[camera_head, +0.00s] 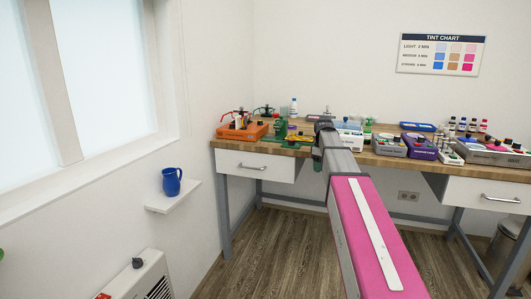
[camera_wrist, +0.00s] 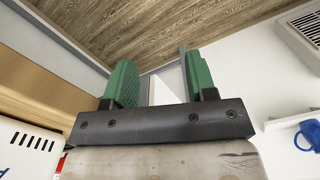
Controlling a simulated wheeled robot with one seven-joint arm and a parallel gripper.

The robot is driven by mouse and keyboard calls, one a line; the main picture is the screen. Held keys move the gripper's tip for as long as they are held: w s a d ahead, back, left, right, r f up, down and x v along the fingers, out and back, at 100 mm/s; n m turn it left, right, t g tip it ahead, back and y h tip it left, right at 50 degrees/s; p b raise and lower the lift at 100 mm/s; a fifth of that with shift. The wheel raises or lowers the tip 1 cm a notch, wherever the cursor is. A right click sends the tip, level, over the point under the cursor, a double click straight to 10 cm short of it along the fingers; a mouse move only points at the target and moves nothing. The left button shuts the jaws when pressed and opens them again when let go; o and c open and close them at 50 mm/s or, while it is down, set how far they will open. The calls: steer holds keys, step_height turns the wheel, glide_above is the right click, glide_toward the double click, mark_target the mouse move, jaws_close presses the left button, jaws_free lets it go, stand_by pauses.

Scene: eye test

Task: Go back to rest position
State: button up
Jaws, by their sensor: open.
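My gripper (camera_wrist: 158,78) shows in the wrist view with its two green fingers spread wide apart. Nothing is between them; floor and white wall show through the gap. In the head view, my pink and grey arm reaches from the bottom right to the workbench (camera_head: 285,150). My gripper (camera_head: 318,163) is small there, mostly hidden by the arm's end, near the bench's front edge.
A blue mug (camera_head: 172,182) stands on a white wall shelf (camera_head: 160,203) at the left; it also shows in the wrist view (camera_wrist: 309,134). A white heater (camera_head: 140,278) is below. Devices and bottles crowd the benchtop. Floor (camera_head: 265,260) before the bench is clear.

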steer(key=s+a+f+m, duration=0.2)
steer(key=s+f+m, duration=0.3)
steer(key=s+f, duration=0.9)
steer(key=s+a+f+m, duration=0.3)
steer(key=s+f+m, duration=0.2)
steer(key=s+f, duration=0.9)
steer(key=shift+a+f, duration=0.15)
steer(key=shift+a, duration=0.2)
